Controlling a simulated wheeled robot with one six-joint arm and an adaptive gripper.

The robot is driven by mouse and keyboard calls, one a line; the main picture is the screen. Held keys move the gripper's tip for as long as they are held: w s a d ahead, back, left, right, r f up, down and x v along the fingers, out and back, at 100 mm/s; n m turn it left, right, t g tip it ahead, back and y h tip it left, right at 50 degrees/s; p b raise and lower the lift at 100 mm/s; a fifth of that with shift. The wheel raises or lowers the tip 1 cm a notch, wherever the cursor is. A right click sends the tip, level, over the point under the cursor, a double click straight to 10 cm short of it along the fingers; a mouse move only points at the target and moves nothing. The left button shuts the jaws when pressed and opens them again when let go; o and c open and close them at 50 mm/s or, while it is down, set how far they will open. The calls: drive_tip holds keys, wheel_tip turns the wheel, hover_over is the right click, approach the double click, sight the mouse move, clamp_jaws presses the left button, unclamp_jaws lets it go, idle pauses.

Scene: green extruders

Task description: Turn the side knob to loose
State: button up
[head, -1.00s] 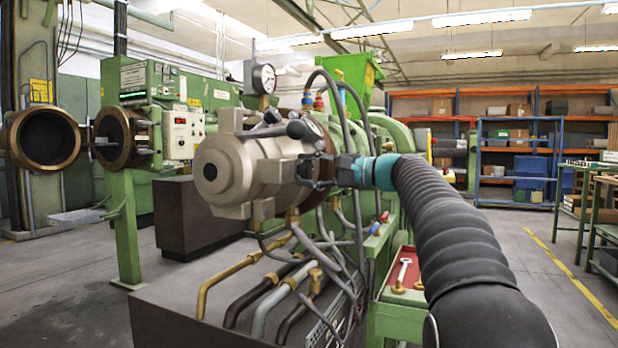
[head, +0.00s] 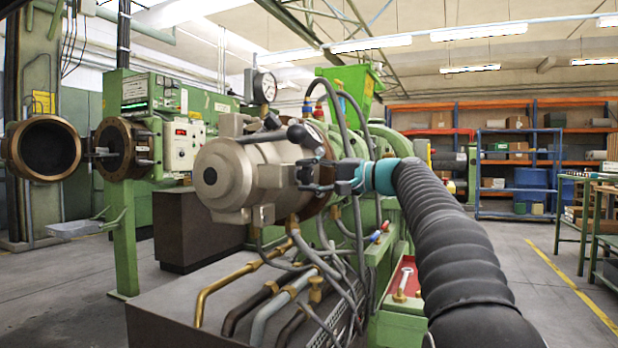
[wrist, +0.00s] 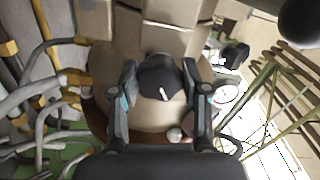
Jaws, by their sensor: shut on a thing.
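The side knob (wrist: 156,80) is dark grey with a short white mark. In the wrist view it sits between the two fingers of my gripper (wrist: 159,70), on the beige side of the extruder head (wrist: 150,118). My gripper is shut on the knob, one finger on each side. The white mark slants slightly in that view. In the head view my gripper (head: 310,176) is at the right side of the grey extruder head (head: 232,178), and its fingers hide the knob. I cannot read any loose or tight label.
A black ball-ended lever (head: 298,134) and a pressure gauge (head: 264,87) stand above my gripper. Hoses and brass pipes (head: 245,275) hang below the head. A red tray with a wrench (head: 403,283) lies to the right. Open floor lies further right.

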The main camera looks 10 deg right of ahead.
drive_tip(key=o, duration=1.2)
drive_tip(key=shift+c, duration=0.2)
drive_tip(key=v, duration=1.2)
